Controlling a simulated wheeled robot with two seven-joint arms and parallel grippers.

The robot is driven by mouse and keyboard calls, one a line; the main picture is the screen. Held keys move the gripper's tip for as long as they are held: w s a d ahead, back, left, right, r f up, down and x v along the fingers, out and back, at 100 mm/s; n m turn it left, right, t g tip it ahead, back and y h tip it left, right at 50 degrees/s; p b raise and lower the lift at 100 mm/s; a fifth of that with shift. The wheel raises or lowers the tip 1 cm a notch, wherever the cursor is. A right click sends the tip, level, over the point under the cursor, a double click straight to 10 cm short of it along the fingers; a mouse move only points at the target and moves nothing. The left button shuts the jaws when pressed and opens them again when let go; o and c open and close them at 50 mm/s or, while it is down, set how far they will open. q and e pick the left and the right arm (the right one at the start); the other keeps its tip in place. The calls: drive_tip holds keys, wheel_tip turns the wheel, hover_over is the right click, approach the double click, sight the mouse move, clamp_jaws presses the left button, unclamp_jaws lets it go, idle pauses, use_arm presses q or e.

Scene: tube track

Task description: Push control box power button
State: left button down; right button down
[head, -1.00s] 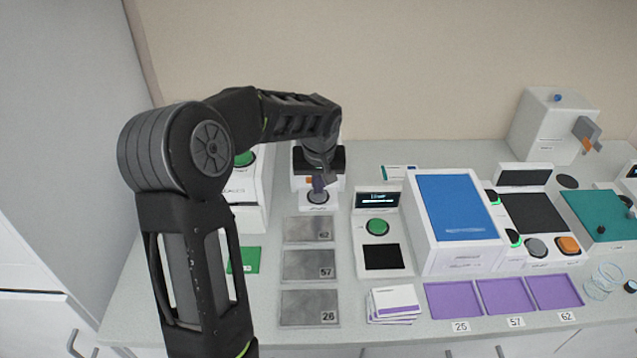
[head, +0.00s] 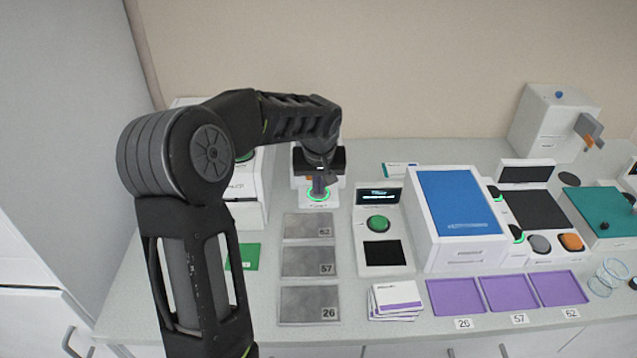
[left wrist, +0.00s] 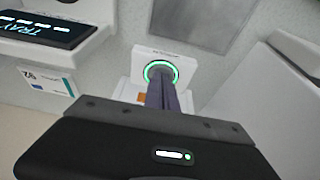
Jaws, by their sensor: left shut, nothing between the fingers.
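The control box (head: 321,205) is a small white unit at the back left of the counter, partly hidden behind my left gripper. Its round power button has a lit green ring (head: 311,197). In the left wrist view the box (left wrist: 182,58) and the lit ring (left wrist: 148,71) show clearly. My left gripper (head: 319,187) is shut and empty, pointing down. Its fingertips (left wrist: 162,84) are at the button's face inside the ring; I cannot tell whether they touch it. My right gripper is not in view.
Grey plates numbered 62, 57 and 26 (head: 309,262) lie in front of the box. A unit with a green button (head: 378,223) and a large blue-topped box (head: 455,205) stand to the right. A white box (head: 246,212) stands close on the left.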

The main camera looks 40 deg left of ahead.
use_arm(q)
drive_tip(key=shift+s+f, duration=0.35)
drive_tip(key=shift+f, duration=0.25)
drive_tip(key=r+p, duration=0.2)
drive_tip(key=r, duration=0.1)
drive_tip(key=r+p, duration=0.1)
drive_tip(key=shift+w+a+r, duration=0.1)
drive_tip(key=shift+w+r, duration=0.1)
drive_tip(key=shift+w, duration=0.15)
drive_tip(key=b+v, duration=0.1)
drive_tip(key=v, duration=0.9)
drive_tip(key=shift+r+b, duration=0.4)
drive_tip(key=shift+r, duration=0.05)
drive_tip(key=shift+f, duration=0.1)
